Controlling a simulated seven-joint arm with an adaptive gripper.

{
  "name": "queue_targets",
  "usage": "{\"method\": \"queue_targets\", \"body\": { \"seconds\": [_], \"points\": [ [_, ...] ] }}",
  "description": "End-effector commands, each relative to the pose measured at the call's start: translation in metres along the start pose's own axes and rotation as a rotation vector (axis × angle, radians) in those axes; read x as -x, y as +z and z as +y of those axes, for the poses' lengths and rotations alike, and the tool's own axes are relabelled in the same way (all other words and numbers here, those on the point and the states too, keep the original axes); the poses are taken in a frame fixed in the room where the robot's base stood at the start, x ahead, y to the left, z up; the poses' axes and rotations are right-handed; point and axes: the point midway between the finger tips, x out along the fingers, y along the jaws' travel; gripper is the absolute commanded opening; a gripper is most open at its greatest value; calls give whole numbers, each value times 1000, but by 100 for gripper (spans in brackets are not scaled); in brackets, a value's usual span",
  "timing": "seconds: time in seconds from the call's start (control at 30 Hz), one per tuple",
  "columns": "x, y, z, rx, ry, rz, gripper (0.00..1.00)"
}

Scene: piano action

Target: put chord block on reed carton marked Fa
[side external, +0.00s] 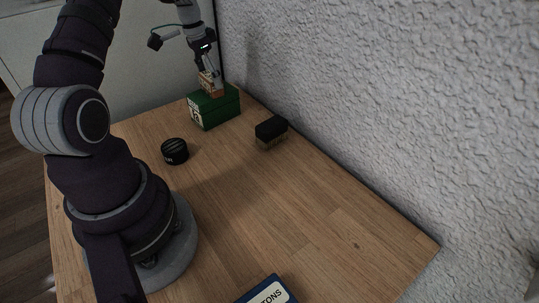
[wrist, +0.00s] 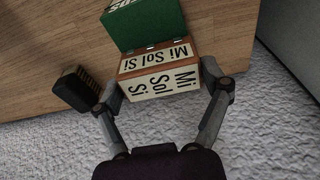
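The chord block (wrist: 160,84) is a wooden block with cream faces lettered "Mi Sol Si". My gripper (wrist: 158,76) has a finger close against each side of it and appears shut on it. In the side view the block (side external: 207,83) is at my gripper (side external: 214,88), right over the top of the green reed carton (side external: 222,108). I cannot tell whether it rests on the carton or is held just above. The carton has a pale label on its left face, too small to read surely. The green carton also shows at the top of the wrist view (wrist: 146,22).
A black brush with pale bristles (side external: 271,130) stands right of the carton and shows in the wrist view (wrist: 75,89). A round black tin (side external: 175,151) is nearer my base. A blue box (side external: 268,291) is at the front. A rough wall borders the table; its middle is clear.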

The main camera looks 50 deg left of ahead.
Motion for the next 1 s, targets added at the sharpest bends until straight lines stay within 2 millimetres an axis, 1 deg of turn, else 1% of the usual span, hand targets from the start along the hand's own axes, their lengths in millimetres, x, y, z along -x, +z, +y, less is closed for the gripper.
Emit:
{"method": "queue_targets", "body": {
  "seconds": [0.03, 0.13, 0.17, 0.43, 0.53, 0.57, 0.67, 0.8, 0.9, 1.0],
  "points": [
    [0, 0, 0, 0, 0, 0, 86],
    [0, 0, 0, 0, 0, 0, 99],
    [0, 0, 0, 0, 0, 0, 100],
    [0, 0, 0, 0, 0, 0, 100],
    [6, -1, 0, 0, -1, 1, 100],
    [10, -1, -1, 0, -3, 3, 100],
    [32, -1, -1, 0, -5, 6, 100],
    [72, -1, -1, 0, -6, 6, 100],
    [97, -1, -1, 0, -5, 5, 100],
    [113, -1, -1, -1, -2, 3, 100]
  ]
}}
